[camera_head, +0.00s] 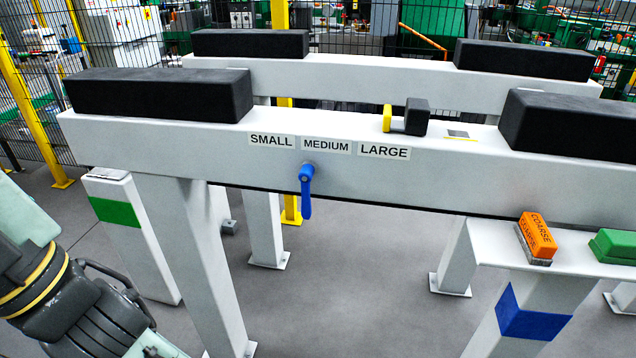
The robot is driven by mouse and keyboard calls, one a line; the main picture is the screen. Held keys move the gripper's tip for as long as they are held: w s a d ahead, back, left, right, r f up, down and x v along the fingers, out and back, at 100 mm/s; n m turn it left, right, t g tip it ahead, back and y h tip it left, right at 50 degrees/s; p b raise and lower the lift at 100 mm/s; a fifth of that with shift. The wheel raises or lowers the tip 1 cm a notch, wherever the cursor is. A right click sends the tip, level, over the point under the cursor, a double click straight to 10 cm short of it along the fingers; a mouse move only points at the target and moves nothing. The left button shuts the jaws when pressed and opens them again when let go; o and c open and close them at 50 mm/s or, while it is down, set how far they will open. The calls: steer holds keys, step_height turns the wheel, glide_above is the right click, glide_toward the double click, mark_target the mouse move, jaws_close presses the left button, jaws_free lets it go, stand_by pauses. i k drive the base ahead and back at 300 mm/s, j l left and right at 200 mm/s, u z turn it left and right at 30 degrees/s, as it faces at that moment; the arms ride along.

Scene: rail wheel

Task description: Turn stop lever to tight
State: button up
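A blue lever (306,190) sits on the front face of the white beam (230,160), just below the MEDIUM label (326,147). Its round hub is at the top and its handle hangs almost straight down past the beam's lower edge. No tight or loose marking can be read beside it. A small block with a yellow face and a black body (416,117) stands on top of the beam, to the right of the lever. My arm shows at the lower left, well apart from the lever. Its dark end is partly in view, but I cannot make out the fingertips.
SMALL (271,140) and LARGE (384,152) labels flank the MEDIUM one. Black pads (158,95) lie on both beams. An orange COARSE block (537,235) and a green block (613,245) rest on a lower shelf at right. The space before the lever is clear.

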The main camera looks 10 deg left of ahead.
mark_target(305, 176)
steer(key=k+j+u, duration=0.15)
steer(key=u, duration=0.2)
steer(key=k+j+u, duration=0.1)
steer(key=j+u, duration=0.55)
